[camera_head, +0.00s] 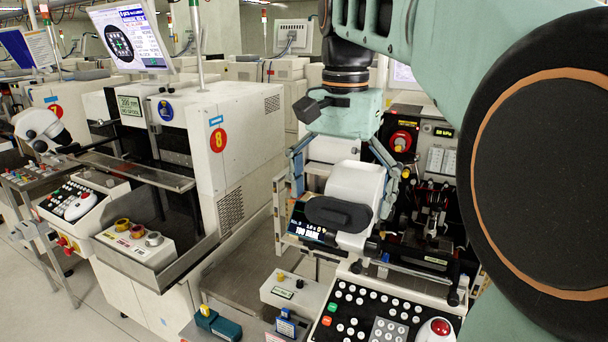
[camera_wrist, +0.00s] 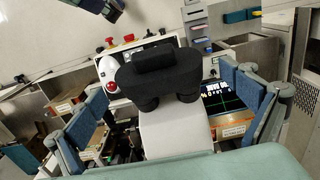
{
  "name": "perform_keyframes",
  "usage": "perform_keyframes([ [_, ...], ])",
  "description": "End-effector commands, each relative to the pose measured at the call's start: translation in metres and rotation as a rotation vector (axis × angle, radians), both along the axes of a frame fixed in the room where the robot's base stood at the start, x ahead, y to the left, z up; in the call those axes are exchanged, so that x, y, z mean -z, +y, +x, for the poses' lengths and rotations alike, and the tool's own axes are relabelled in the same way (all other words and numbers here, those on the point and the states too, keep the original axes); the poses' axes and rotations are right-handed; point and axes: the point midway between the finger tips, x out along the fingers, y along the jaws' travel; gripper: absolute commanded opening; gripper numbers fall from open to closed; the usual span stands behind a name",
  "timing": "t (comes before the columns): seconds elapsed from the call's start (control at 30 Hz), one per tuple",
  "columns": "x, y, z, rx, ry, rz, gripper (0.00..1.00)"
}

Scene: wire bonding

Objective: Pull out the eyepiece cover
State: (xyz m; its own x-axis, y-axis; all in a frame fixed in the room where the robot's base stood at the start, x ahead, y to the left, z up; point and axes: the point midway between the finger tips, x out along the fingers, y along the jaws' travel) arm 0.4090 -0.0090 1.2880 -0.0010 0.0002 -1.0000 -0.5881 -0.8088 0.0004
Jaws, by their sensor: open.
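The black eyepiece cover (camera_head: 338,213) sits on the eyepieces of a white microscope head (camera_head: 357,185). In the wrist view the cover (camera_wrist: 160,76) is a dark bar with a raised grip, across two black eyepiece tubes. The white microscope body (camera_wrist: 176,135) extends below it. My gripper (camera_head: 343,197) is open above the microscope head, one blue-padded finger on each side. In the wrist view my gripper's fingers (camera_wrist: 163,108) stand left and right of the microscope, with visible gaps. Nothing is held. The cover lies beyond the fingers, toward the top of that view.
A small lit screen (camera_head: 312,232) is beside the microscope, close to one finger. A keypad panel (camera_head: 370,318) with a red trackball lies in front. Another white machine (camera_head: 215,150) stands to the left. Open space lies in front of the cover, above the panel.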

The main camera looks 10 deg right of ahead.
Motion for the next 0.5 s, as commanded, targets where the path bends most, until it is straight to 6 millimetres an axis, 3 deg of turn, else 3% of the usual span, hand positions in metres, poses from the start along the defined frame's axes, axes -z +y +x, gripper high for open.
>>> perform_keyframes([
  [0.2, 0.018, 0.000, 0.000, 0.000, 0.000, 0.000, 0.98],
  [0.5, 0.019, 0.000, 0.000, 0.000, -0.001, 0.000, 0.98],
])
